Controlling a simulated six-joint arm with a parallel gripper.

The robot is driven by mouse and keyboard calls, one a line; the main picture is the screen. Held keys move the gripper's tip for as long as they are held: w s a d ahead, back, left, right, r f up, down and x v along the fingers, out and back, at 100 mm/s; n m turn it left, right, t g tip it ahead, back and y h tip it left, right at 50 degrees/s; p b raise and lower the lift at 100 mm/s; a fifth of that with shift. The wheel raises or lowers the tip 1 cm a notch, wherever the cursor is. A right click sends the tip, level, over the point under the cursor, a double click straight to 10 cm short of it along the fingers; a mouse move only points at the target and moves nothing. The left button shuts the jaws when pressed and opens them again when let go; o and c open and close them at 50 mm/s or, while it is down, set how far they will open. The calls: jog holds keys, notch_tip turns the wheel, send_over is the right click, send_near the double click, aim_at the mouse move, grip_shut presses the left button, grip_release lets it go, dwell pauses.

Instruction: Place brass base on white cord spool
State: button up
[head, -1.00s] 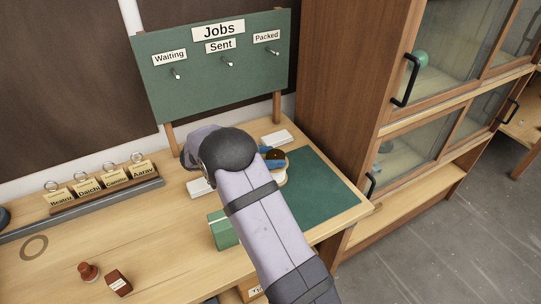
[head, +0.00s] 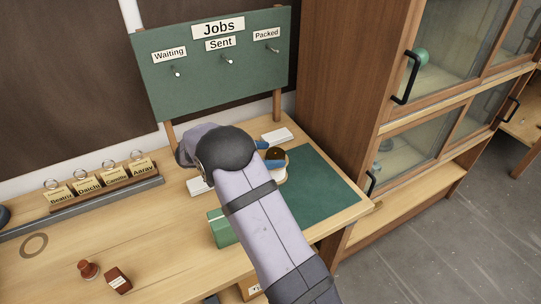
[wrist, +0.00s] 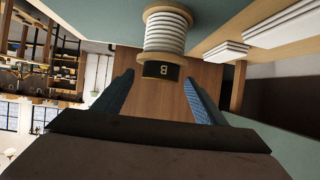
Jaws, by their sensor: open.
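The white cord spool (wrist: 165,32) stands on the green mat, with pale wooden flanges and white cord wound between them. It appears inverted in the wrist view; in the head view only a pale edge (head: 281,179) shows past my arm. A dark round piece with a gold "B" (wrist: 161,70) sits against the spool's upper flange, and its brown-and-dark top shows in the head view (head: 276,154). It appears to be the brass base. My gripper (wrist: 158,78) is open, with its blue fingers apart on either side of this piece.
White stacked pieces (wrist: 289,31) lie beside the spool. A green box (head: 220,229) stands under my forearm. The green mat (head: 322,190) is clear on its right side. A tall wooden cabinet (head: 345,90) stands close on the right, and the Jobs board (head: 215,80) stands behind.

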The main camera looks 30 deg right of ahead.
jog(key=b+v, duration=0.2)
jog(key=v, duration=0.9)
jog(key=shift+b, duration=0.3)
jog(key=shift+d, duration=0.1)
